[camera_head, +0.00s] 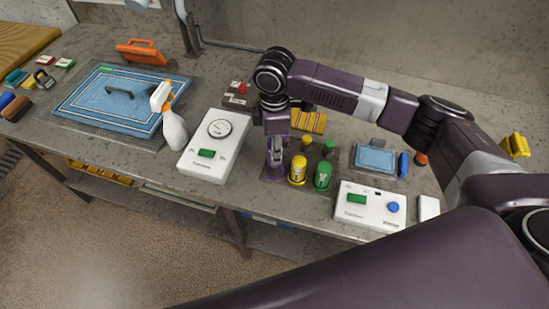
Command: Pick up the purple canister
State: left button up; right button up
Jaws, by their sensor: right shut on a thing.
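The purple canister (273,170) stands at the left end of a short row on the metal workbench, in front of my wrist. My right gripper (276,150) points down over it and is shut on its upper part, which the fingers partly hide. The canister looks upright, and I cannot tell whether its base is clear of the bench. My left gripper is not in view.
A yellow canister (298,171) and a green canister (323,175) stand close on the right. A white device with a dial (202,158) lies left, and another white box (362,212) lies front right. A spray bottle (173,128) and blue mat (90,105) are further left.

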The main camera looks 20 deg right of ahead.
notch_tip(320, 180, up, 15)
jog(key=b, duration=0.2)
jog(key=shift+r, duration=0.15)
jog(key=o, duration=0.5)
jog(key=c, duration=0.4)
jog(key=shift+o, duration=0.2)
jog(key=shift+b, duration=0.3)
